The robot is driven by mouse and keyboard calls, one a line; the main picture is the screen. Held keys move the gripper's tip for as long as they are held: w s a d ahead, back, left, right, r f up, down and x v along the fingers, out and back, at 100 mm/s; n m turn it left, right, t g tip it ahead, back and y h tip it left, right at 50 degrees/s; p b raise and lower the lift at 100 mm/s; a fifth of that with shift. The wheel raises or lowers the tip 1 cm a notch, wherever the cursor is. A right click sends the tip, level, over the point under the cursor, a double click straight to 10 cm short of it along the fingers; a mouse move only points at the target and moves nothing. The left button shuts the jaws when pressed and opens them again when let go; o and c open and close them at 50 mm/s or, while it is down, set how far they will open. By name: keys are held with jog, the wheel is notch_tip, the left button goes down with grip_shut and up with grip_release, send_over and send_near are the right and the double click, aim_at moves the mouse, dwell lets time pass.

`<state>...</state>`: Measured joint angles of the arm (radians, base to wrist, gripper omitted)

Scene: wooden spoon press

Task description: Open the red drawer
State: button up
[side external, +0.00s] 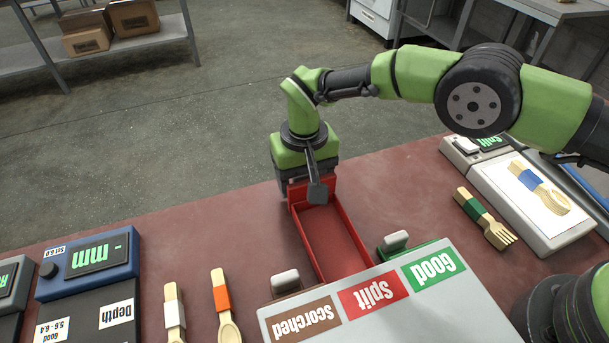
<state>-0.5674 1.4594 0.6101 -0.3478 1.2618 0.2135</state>
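The red drawer (334,241) is pulled far out of the grey cabinet (420,310), below the red "Split" label (373,294). Its tray is empty as far as I see. My gripper (316,188) is at the drawer's outer end, pointing down, with a dark finger in front of the red end panel. The drawer's handle is hidden behind my gripper. I cannot tell whether the fingers are closed on it.
The brown drawer (290,293) and green drawer (418,245) on either side look shut, with grey handles sticking out. Wooden utensils (222,300) and a depth gauge (90,262) lie left. A fork (487,219) and a split-checking station (535,195) are right.

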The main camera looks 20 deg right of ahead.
notch_tip(320, 180, up, 10)
dwell(0.6)
dwell(0.4)
jog(key=s+d+r+m+t+y, duration=0.1)
jog(key=s+d+r+t, duration=0.15)
jog(key=d+r, duration=0.6)
jog(key=s+d+r+m+t+y, duration=0.1)
jog(key=s+d+r, duration=0.35)
jog(key=r, duration=0.75)
jog(key=s+d+m+t, duration=0.1)
jog(key=s+d, duration=0.3)
jog(key=s, duration=0.4)
jog(key=s+d+m+t, duration=0.1)
jog(key=s+d, duration=0.3)
jog(key=s, duration=0.4)
jog(key=shift+s+d+f+t, duration=0.25)
jog(key=shift+f+t, duration=0.1)
jog(key=shift+t, duration=0.5)
